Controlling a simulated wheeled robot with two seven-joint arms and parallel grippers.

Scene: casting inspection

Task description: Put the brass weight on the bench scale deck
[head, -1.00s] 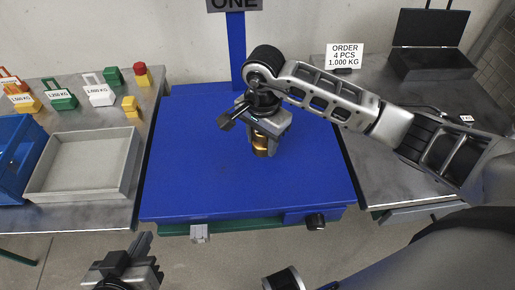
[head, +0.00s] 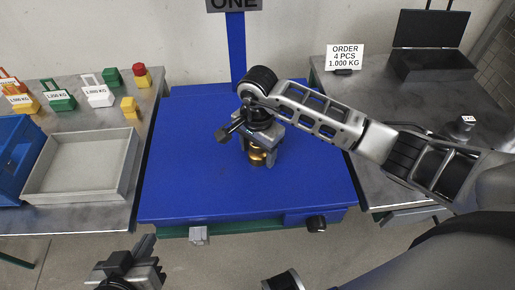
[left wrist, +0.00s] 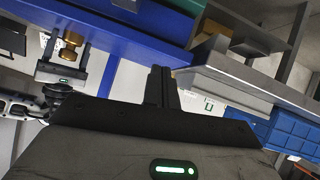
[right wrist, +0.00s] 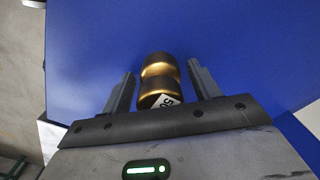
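The brass weight (head: 258,157) stands on the blue bench scale deck (head: 200,180), near its middle. In the right wrist view the brass weight (right wrist: 160,75) has a white label and lies between the two fingers. My right gripper (head: 259,150) is around it from above. The right wrist view shows the fingers (right wrist: 161,85) apart, with a gap on each side of the weight. My left gripper (head: 147,243) is in front of the scale, low at the picture's bottom, and empty. Its fingers (left wrist: 161,85) are together in the left wrist view.
A grey tray (head: 130,165), a blue bin (head: 40,150) and several coloured labelled blocks (head: 98,95) are on the left table. An order sign (head: 344,57), an open black case (head: 432,62) and a small labelled weight (head: 465,125) are on the right table. The deck around the brass weight is clear.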

